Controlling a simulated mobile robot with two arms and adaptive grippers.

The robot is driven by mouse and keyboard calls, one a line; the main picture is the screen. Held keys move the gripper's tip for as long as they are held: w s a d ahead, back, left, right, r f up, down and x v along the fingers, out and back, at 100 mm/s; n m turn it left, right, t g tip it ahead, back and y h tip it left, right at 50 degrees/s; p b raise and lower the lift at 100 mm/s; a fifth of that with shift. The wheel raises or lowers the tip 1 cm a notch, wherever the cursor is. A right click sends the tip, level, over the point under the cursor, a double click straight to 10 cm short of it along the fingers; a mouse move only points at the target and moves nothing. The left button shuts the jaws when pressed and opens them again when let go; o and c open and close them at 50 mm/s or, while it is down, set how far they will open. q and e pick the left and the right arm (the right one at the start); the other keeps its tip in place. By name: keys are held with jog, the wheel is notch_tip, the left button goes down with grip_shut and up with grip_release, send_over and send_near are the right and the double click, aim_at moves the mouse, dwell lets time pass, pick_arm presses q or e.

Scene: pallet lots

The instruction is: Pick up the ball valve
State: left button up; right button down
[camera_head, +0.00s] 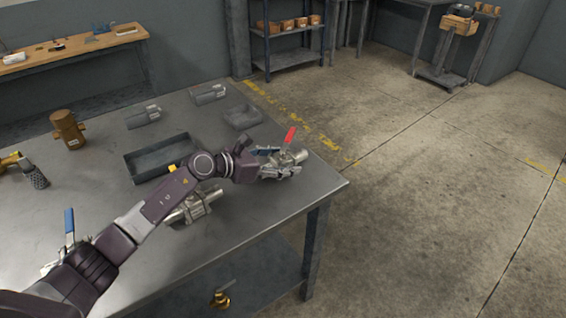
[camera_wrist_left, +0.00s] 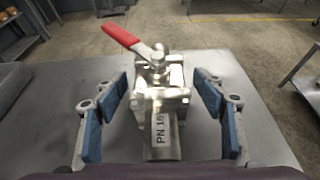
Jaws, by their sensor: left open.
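A metal ball valve with a red lever handle (camera_head: 290,140) stands near the right edge of the grey metal table (camera_head: 325,184). In the left wrist view the valve (camera_wrist_left: 160,102) shows close up, its body labelled PN 16 or similar and its red handle pointing to the upper left. My left gripper (camera_head: 277,162) is open around the valve. In the wrist view its blue-padded fingers (camera_wrist_left: 163,92) stand on both sides of the body, with visible gaps. Another metal valve body (camera_head: 193,208) lies partly hidden under my left arm. My right gripper is not in view.
A dark grey tray (camera_head: 136,171) and a smaller tray (camera_head: 259,115) lie behind my left arm. The floor to the right is open.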

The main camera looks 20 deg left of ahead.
pick_arm(q)
jog(key=shift+c, duration=0.2)
grip_shut()
jog(key=shift+w+r, duration=0.1)
jog(key=shift+r, duration=0.1)
jog(key=shift+r, duration=0.1)
